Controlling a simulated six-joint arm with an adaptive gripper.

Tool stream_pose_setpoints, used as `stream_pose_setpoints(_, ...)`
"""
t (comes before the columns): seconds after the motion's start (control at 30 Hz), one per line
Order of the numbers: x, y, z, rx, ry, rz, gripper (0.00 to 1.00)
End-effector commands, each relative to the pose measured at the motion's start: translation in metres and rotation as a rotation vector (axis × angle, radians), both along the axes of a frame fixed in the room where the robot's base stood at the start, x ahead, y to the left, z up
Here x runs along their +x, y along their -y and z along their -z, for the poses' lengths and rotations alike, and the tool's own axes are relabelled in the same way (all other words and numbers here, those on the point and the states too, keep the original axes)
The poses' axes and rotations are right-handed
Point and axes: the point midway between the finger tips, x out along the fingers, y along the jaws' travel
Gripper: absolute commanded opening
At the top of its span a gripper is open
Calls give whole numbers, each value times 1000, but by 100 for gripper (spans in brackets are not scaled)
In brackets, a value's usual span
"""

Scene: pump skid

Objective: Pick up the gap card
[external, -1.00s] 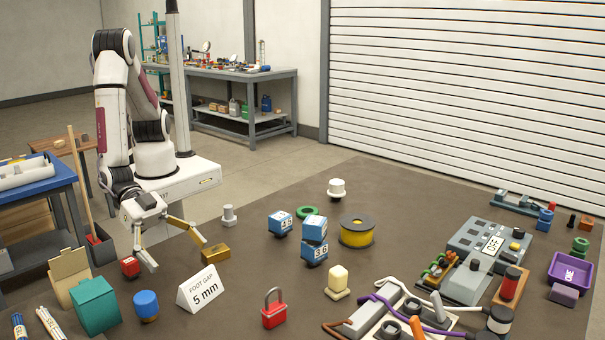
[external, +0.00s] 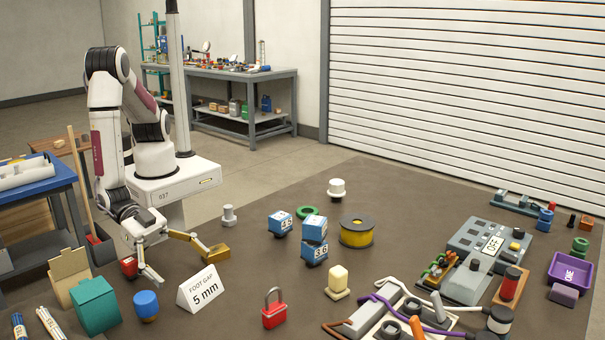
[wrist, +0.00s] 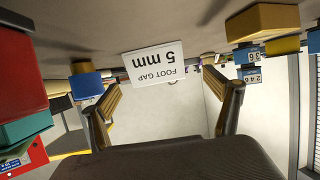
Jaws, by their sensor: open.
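The gap card (external: 203,290) is a white tent-shaped card reading "FOOT GAP 5 mm". It stands upright on the dark mat in the external view. In the wrist view the card (wrist: 155,64) appears upside down, ahead of and between the two fingers. My gripper (external: 180,259) is low, to the upper left of the card, with its fingers spread wide and nothing between them. In the wrist view my gripper (wrist: 166,108) shows both fingers apart, with the card beyond their tips.
A brass block (external: 216,252) lies close by the right finger. A red block (external: 129,267) and a blue cylinder (external: 146,305) are near the left finger. A red padlock (external: 274,309) stands to the right of the card. A teal box (external: 95,305) is at lower left.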

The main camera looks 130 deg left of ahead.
Motion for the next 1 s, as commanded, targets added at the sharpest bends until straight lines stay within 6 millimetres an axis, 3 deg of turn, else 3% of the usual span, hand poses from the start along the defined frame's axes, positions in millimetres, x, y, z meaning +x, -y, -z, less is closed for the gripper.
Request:
stream_pose_setpoints(0.63, 15, -1, 6, 0, 1, 0, 89)
stream_pose_setpoints(1.0, 47, -2, 21, 0, 1, -1, 89)
